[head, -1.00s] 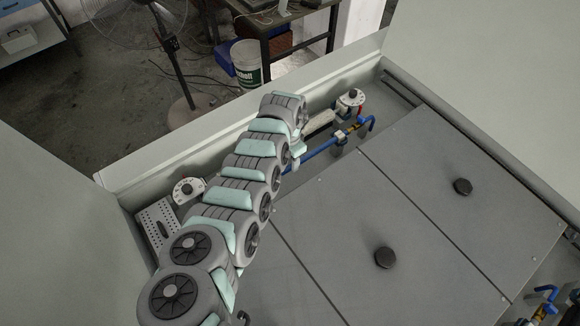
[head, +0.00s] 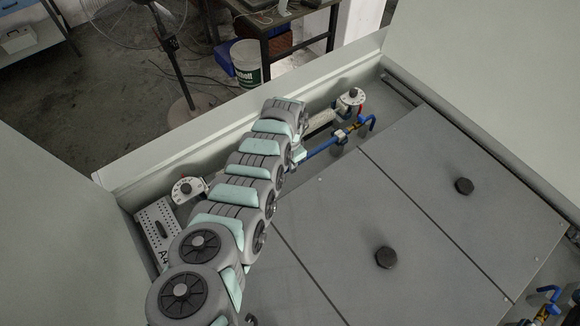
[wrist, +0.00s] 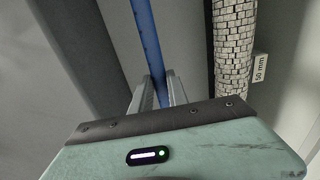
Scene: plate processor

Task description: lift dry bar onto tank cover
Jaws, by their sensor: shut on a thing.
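The dry bar, a blue rod with small holes, runs diagonally beside the tank cover in the head view (head: 322,149) and up from between my fingers in the wrist view (wrist: 146,35). My gripper (wrist: 160,92) is shut on it. In the head view my own arm hides much of the gripper and the bar's near part. The tank cover (head: 335,212) is a flat grey panel with a black knob (head: 386,257). The bar lies at its far edge; I cannot tell whether it is raised.
A second grey panel (head: 440,165) with a black knob adjoins the cover. A pale patterned hose (wrist: 235,45) runs right of my fingers, near a "50 mm" label (wrist: 260,67). The panel tops are otherwise clear.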

